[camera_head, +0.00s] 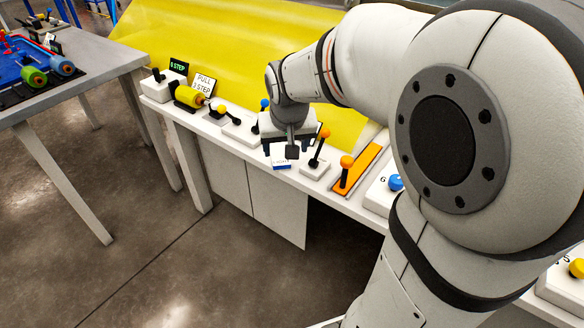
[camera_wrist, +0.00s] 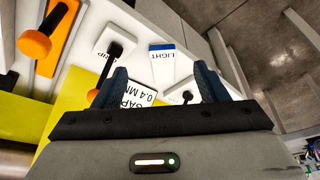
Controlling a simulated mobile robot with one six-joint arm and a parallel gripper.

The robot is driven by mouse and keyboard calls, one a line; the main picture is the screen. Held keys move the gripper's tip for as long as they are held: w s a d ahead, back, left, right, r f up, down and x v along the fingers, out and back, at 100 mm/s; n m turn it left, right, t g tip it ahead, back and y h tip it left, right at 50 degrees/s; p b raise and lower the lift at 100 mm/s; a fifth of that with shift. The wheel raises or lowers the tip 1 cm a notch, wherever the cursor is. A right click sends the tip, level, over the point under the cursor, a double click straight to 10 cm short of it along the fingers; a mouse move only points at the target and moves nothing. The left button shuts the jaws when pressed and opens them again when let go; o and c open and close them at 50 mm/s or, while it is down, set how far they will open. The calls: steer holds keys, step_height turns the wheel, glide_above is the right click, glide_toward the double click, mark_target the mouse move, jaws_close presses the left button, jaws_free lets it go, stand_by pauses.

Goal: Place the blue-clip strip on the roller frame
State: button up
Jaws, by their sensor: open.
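A white card with a blue band along one end, marked LIGHT (camera_wrist: 162,66), lies on the bench; it also shows in the head view (camera_head: 281,161). I cannot tell if this is the blue-clip strip; no other blue-clipped strip is clear. My gripper (camera_wrist: 161,88) is open and empty, its two dark fingers apart above the bench, with the card beyond the fingertips. In the head view my gripper (camera_head: 291,148) points down at the bench's front edge beside the card. A blue frame (camera_head: 22,66) with green and blue-and-orange rollers sits on the left table; it may be the roller frame.
Levers with orange knobs (camera_head: 347,162) stand right of my gripper, by an orange plate (camera_head: 362,168). A yellow roller (camera_head: 189,96) and signs are to the left. A wide yellow sheet (camera_head: 220,45) slopes behind. Open floor (camera_head: 130,230) separates the bench and left table.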

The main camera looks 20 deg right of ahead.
steer(key=s+a+f+n+g, duration=0.1)
steer(key=s+f+g, duration=0.1)
steer(key=s, duration=1.5)
steer(key=shift+s+f+n+g+y, duration=0.15)
steer(key=shift+f+n+g+y, duration=0.2)
steer(key=shift+f, duration=0.5)
steer(key=shift+c, duration=0.5)
